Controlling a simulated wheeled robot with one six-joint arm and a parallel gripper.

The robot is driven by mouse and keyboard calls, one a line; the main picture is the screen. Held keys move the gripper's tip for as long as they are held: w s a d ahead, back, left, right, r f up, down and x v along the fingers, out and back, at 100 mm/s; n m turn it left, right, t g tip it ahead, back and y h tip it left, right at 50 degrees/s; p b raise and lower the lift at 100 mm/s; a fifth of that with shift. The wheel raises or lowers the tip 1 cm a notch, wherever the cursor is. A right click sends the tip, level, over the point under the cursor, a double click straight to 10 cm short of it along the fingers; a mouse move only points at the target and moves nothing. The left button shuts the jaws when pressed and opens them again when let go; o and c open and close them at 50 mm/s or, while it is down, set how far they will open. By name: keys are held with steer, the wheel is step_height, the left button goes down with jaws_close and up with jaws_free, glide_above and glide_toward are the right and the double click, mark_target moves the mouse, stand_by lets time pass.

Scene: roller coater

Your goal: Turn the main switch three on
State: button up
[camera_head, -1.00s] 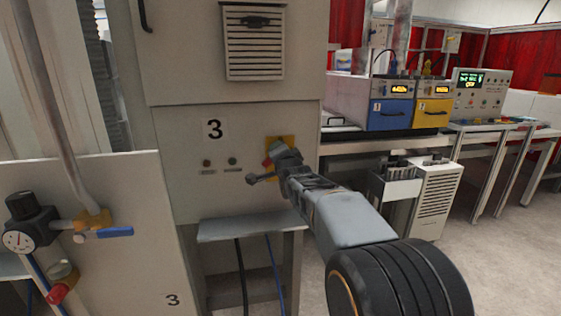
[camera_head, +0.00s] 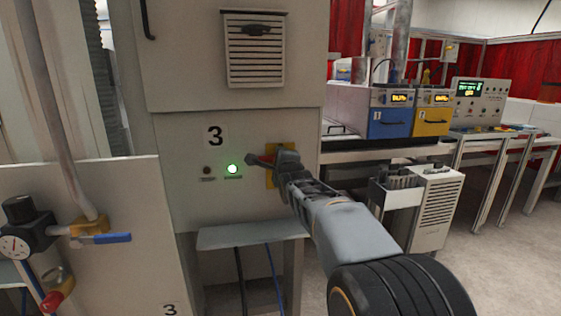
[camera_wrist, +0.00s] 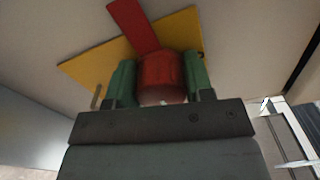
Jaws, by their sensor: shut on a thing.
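A red handle part (camera_wrist: 132,22) reaches from the knob across the yellow plate. A green lamp (camera_head: 232,169) left of the switch is lit. A dark lamp (camera_head: 207,171) beside it is unlit.
A small grey shelf (camera_head: 250,234) stands below the panel. A pressure gauge (camera_head: 16,246) and a blue-handled valve (camera_head: 112,238) are at the left. Blue (camera_head: 390,124) and yellow (camera_head: 431,122) units stand on a bench to the right.

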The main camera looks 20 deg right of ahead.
stand_by(0.6)
steer(key=o, duration=0.9)
steer(key=s+a, duration=0.1)
steer(key=s, duration=0.3)
steer(key=s+a+b, duration=0.1)
steer(key=s, duration=0.8)
steer(key=shift+s+a, duration=0.25)
steer(key=shift+a, duration=0.15)
